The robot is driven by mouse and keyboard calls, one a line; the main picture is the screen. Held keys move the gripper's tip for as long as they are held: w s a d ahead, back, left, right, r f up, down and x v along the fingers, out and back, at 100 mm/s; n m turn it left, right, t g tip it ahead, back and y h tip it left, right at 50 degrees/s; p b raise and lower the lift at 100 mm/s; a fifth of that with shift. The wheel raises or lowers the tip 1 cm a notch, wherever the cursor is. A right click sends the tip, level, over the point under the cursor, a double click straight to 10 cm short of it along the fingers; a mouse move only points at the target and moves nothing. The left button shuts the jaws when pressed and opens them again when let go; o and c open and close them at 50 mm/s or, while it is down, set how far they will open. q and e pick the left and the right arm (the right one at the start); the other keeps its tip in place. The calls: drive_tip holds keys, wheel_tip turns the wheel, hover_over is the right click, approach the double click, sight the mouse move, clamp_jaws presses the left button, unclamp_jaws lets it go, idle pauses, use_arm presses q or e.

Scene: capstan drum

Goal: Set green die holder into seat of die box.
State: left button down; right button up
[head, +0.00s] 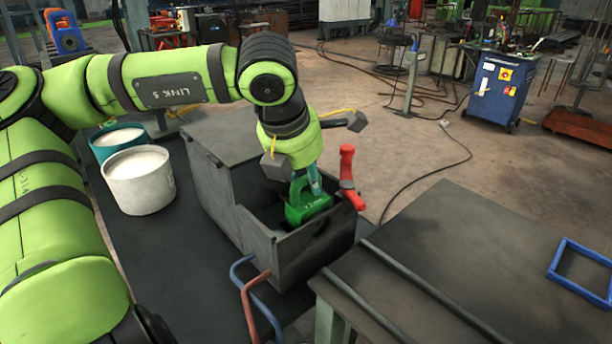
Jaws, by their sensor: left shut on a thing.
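The green die holder (307,207) is a small green block with a raised handle, held inside the open front compartment of the grey die box (292,262). My left gripper (305,184) reaches down from above and is shut on the green die holder. The box walls hide the underside of the holder, so I cannot tell whether it touches the seat. My right gripper is not in view.
A red-handled tool (348,175) stands at the box's right side. White and teal tubs (139,180) stand left of the box. Bent blue and red bars (257,300) lie in front. A dark table (470,255) with a blue frame (586,270) is at right.

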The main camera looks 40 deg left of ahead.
use_arm(q)
drive_tip(key=shift+f, duration=0.15)
drive_tip(key=c, duration=1.1)
unclamp_jaws()
drive_tip(key=shift+o, duration=0.6)
drive_tip(key=o, duration=0.5)
drive_tip(key=shift+f, duration=0.15)
drive_tip(key=shift+c, duration=0.2)
drive_tip(key=shift+r+p, duration=2.4)
drive_tip(key=shift+r, duration=2.2)
